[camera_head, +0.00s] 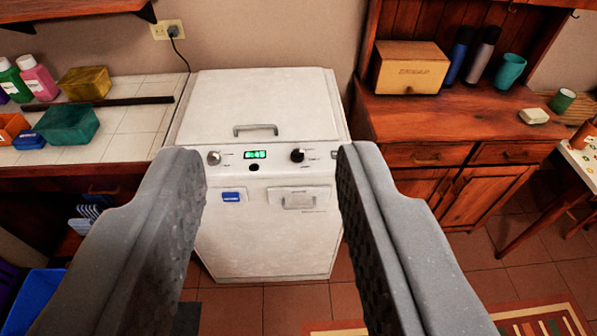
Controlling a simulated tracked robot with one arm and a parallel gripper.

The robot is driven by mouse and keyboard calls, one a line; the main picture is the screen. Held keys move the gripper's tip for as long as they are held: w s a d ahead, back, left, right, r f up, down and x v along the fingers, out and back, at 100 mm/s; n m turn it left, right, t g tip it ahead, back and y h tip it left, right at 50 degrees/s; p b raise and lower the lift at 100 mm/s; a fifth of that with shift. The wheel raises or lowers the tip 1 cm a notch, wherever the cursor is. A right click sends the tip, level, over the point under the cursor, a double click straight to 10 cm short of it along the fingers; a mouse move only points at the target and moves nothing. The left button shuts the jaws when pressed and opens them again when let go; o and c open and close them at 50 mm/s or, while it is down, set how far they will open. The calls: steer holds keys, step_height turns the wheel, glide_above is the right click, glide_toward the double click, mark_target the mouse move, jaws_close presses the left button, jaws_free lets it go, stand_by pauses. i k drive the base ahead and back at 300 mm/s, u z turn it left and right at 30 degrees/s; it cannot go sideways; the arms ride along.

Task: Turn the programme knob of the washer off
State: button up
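The white washer (265,245) stands against the wall in the middle of the view, with a closed top lid (215,100). Its upper front panel has a silver knob (214,158) on the left, a lit green display (255,155) in the middle and a black knob (297,155) on the right. The knob labels are too small to read, so I cannot tell which is the programme knob. My gripper (272,170) is open and empty. Its two grey fingers are spread wide in front of the washer, apart from both knobs.
A tiled counter (130,125) with bottles and boxes stands left of the washer. A wooden cabinet (440,120) with a bread box (410,68) stands on the right. A plugged cord (182,55) runs down behind the washer.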

mark_target(297, 155)
steer(key=z, duration=0.25)
steer(key=i, duration=1.2)
steer(key=u, duration=0.25)
